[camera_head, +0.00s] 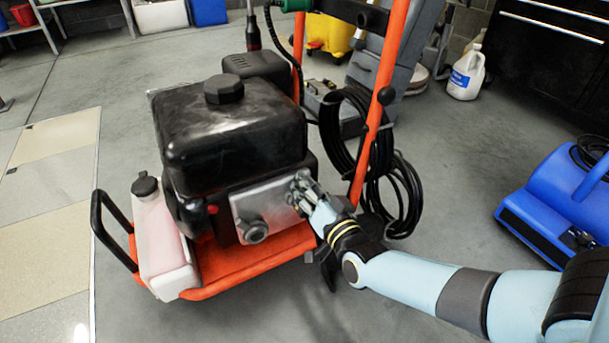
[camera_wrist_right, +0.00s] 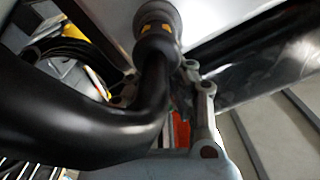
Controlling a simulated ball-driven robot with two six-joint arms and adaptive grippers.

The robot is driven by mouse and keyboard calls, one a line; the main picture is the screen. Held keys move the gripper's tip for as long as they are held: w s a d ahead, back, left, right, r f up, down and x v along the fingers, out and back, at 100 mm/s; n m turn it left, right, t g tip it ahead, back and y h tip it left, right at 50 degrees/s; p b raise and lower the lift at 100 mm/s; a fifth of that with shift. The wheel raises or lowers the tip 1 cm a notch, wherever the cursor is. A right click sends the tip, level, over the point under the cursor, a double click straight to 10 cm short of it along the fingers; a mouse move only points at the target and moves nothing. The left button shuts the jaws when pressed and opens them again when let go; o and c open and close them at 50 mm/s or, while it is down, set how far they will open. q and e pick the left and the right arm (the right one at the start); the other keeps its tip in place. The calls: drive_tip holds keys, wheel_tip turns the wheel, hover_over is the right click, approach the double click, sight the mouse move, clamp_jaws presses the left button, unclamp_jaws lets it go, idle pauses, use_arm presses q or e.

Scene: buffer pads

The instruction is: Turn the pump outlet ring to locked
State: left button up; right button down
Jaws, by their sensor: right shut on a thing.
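The pressure washer's black engine and pump unit (camera_head: 235,130) sits on an orange wheeled frame (camera_head: 255,262). My right gripper (camera_head: 303,186) is at the right side of its silver front plate (camera_head: 262,205), and its fingers hide what they hold in the head view. In the right wrist view, the dark outlet ring (camera_wrist_right: 157,38) with yellow-orange marks sits at the top of a black elbow hose (camera_wrist_right: 85,125). The gripper's fingertips (camera_wrist_right: 162,74) are on both sides of the ring's lower end, shut on it. My left gripper is out of view.
A pinkish-white tank (camera_head: 162,245) stands on the frame's left side. Coiled black hose (camera_head: 400,195) hangs on the right upright. A blue floor blower (camera_head: 550,210) and a white jug (camera_head: 466,75) stand at right. Grey floor is open around the machine.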

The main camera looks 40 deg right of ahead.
drive_tip(key=shift+s+f, duration=0.1)
idle(0.4)
drive_tip(key=c, duration=1.2)
unclamp_jaws()
drive_tip(key=shift+c, duration=0.2)
drive_tip(key=v, duration=1.2)
drive_tip(key=shift+d, duration=0.1)
